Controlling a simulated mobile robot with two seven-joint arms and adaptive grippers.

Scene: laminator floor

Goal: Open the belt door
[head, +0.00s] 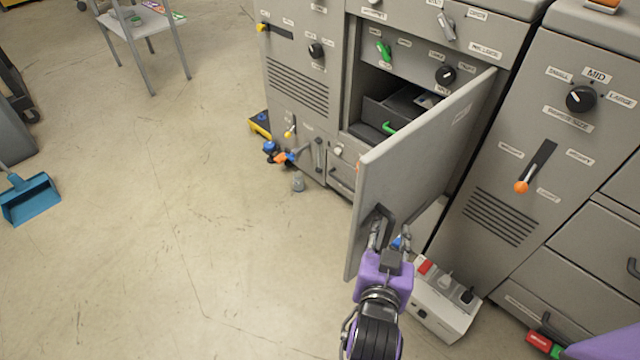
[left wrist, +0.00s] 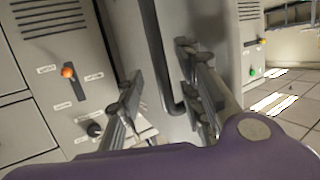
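The grey belt door (head: 412,165) stands swung wide open from the middle machine, its free edge toward the lower left. Its dark bar handle (head: 381,218) is on the door's face near the lower free edge. My left gripper (head: 391,236) is at the handle. In the left wrist view the fingers of the left gripper (left wrist: 160,82) are spread apart, with the handle (left wrist: 163,60) between them, closer to the right finger. Firm contact cannot be told. My right gripper is not in view.
The open compartment shows a dark drawer (head: 395,108) and a green lever (head: 388,128). A white box with switches (head: 440,308) stands on the floor beside my left gripper. Another machine (head: 560,150) stands right. A blue dustpan (head: 28,197) lies left. The floor left of the door is mostly clear.

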